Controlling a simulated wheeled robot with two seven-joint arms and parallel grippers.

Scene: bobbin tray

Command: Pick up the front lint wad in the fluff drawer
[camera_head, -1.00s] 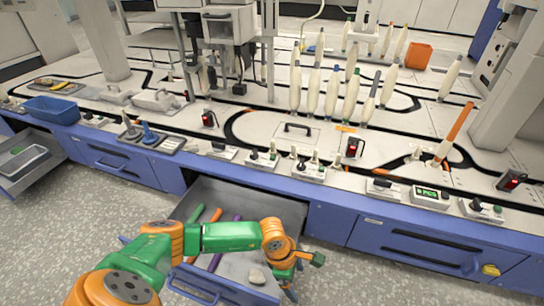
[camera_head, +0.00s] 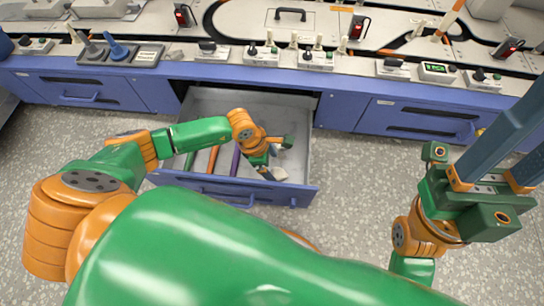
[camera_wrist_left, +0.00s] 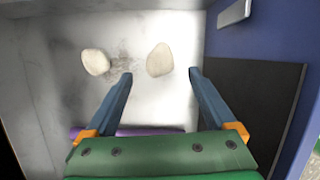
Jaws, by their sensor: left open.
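The front lint wad (camera_head: 279,173) is a pale, rounded lump on the floor of the open fluff drawer (camera_head: 309,190), near its front wall. My left gripper (camera_head: 268,174) is over the drawer's right part, next to this wad. In the left wrist view the front wad (camera_wrist_left: 159,60) lies on the right, beyond the open, empty fingers (camera_wrist_left: 160,82). A second pale wad (camera_wrist_left: 95,62) lies to its left, farther back in the drawer; my gripper seems to hide it in the head view. My right gripper (camera_head: 518,150) is raised at the right with its fingers apart.
Green, orange and purple (camera_head: 235,160) rods lie in the drawer's left part. A worktop (camera_head: 345,68) with switches and control boxes runs behind. The speckled floor (camera_head: 350,220) right of the drawer is clear.

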